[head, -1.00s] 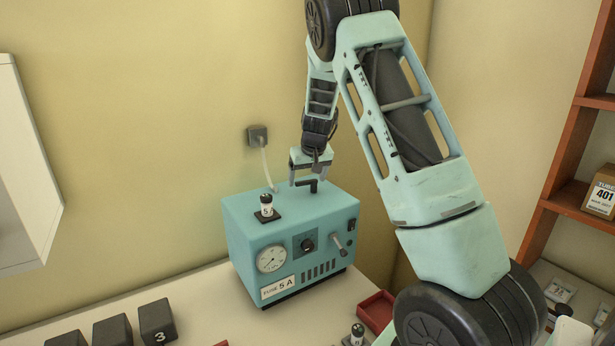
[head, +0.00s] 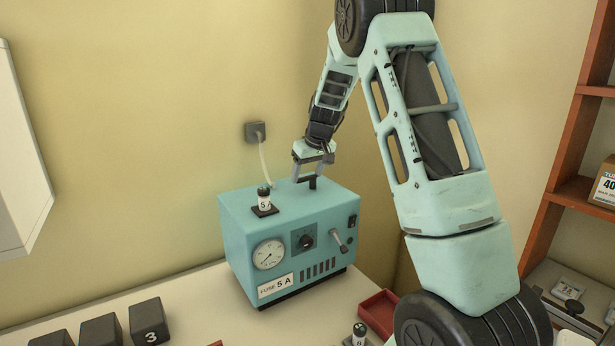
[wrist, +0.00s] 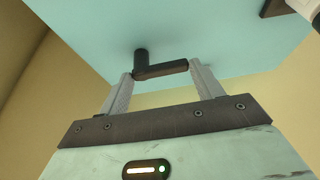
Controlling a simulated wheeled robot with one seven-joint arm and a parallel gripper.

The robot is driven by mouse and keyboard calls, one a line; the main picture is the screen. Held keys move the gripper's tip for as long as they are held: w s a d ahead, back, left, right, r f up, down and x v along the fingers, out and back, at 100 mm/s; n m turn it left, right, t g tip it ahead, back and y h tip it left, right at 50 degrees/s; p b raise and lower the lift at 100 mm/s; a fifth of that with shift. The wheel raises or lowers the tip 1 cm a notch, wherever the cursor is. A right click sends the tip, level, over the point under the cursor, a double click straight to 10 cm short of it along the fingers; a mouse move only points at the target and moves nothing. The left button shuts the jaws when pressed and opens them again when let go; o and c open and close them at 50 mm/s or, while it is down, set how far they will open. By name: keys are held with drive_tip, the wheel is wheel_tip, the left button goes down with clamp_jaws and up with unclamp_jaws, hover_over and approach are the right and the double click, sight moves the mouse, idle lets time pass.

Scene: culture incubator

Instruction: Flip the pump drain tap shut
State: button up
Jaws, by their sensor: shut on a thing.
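The pump is a teal box (head: 290,228) on the bench, with a gauge, a knob and a FUSE 5 A label on its front. A black tap with a crank-shaped lever (head: 313,184) stands on its top, near the back right; I take it for the drain tap. In the wrist view the lever (wrist: 165,70) lies between my fingertips, its upright post just beyond the left one. My gripper (head: 307,183) reaches down from behind and is shut on the lever; it also shows in the wrist view (wrist: 160,74). The lever's arm is partly hidden in the head view.
A grey toggle lever (head: 339,240) juts from the front. A red tray (head: 378,314) lies right of the pump; black blocks (head: 148,320) stand front left. A wall socket (head: 256,132) is behind.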

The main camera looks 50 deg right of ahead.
drive_tip(key=o, duration=1)
drive_tip(key=b+v, duration=0.3)
drive_tip(key=v, duration=1.4)
drive_tip(key=shift+r+b, duration=0.2)
drive_tip(key=shift+b, duration=0.15)
drive_tip(key=s+a+f+n+g+y, duration=0.15)
drive_tip(key=a+f, duration=0.25)
drive_tip(key=a, duration=0.7)
drive_tip(key=s+a+f+n, duration=0.2)
drive_tip(key=a+f, duration=0.2)
drive_tip(key=a, duration=0.7)
drive_tip(key=s+a+f+n+g+y, duration=0.15)
drive_tip(key=a+f, duration=0.25)
drive_tip(key=a, duration=0.7)
drive_tip(key=s+a+f+n, duration=0.1)
drive_tip(key=s+a+f, duration=0.2)
drive_tip(key=s, duration=0.4)
drive_tip(key=s+a+f+n+g+h, duration=0.1)
drive_tip(key=s+a+f, duration=0.3)
drive_tip(key=s, duration=0.4)
drive_tip(key=s+a+f+n, duration=0.3)
drive_tip(key=s+a, duration=0.2)
drive_tip(key=s, duration=0.2)
drive_tip(key=shift+s+a+f, duration=0.1)
drive_tip(key=shift+s+f, duration=0.15)
